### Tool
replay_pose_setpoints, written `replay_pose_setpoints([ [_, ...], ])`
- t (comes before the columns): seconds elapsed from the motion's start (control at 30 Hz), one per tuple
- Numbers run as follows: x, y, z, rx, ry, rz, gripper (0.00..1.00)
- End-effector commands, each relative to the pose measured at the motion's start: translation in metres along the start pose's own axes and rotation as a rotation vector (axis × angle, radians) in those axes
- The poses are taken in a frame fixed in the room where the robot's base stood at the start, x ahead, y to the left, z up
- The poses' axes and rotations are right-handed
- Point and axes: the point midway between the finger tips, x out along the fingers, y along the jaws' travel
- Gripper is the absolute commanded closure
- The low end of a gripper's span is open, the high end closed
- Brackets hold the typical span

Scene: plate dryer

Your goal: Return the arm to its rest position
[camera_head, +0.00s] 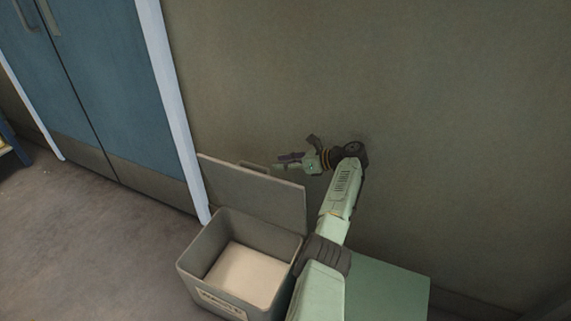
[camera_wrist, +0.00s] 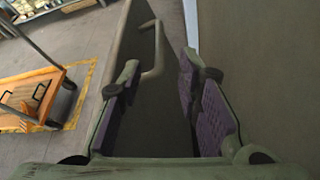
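My gripper (camera_head: 287,161) is at the end of my green arm, near the wall and just above the top edge of the raised bin lid (camera_head: 253,190). In the wrist view, the two fingers of my gripper (camera_wrist: 158,68) stand wide apart, with purple pads showing. The grey lid (camera_wrist: 150,115) and its bar handle (camera_wrist: 153,50) appear beyond and between the fingers. I see nothing clamped in them. Whether a finger touches the lid is unclear.
The grey bin (camera_head: 196,266) stands open below, with a pale bottom. A blue double door (camera_head: 100,85) with a white frame is at left. The wall (camera_head: 430,120) is close behind my arm. An orange cart (camera_wrist: 35,92) stands on the floor.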

Motion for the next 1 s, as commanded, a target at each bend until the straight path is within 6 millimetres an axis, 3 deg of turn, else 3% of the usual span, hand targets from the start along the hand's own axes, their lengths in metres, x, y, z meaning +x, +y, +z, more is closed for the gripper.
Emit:
replay_pose_setpoints([
  [0.53, -0.007, 0.000, 0.000, 0.000, 0.000, 0.001, 0.69],
  [0.67, 0.001, -0.002, 0.009, -0.072, 0.020, -0.031, 0.69],
  [0.77, 0.024, -0.006, 0.038, -0.302, 0.077, -0.123, 0.69],
  [0.87, 0.058, 0.000, 0.095, -0.681, 0.149, -0.260, 0.69],
  [1.0, 0.096, 0.040, 0.186, -1.199, 0.203, -0.440, 0.69],
])
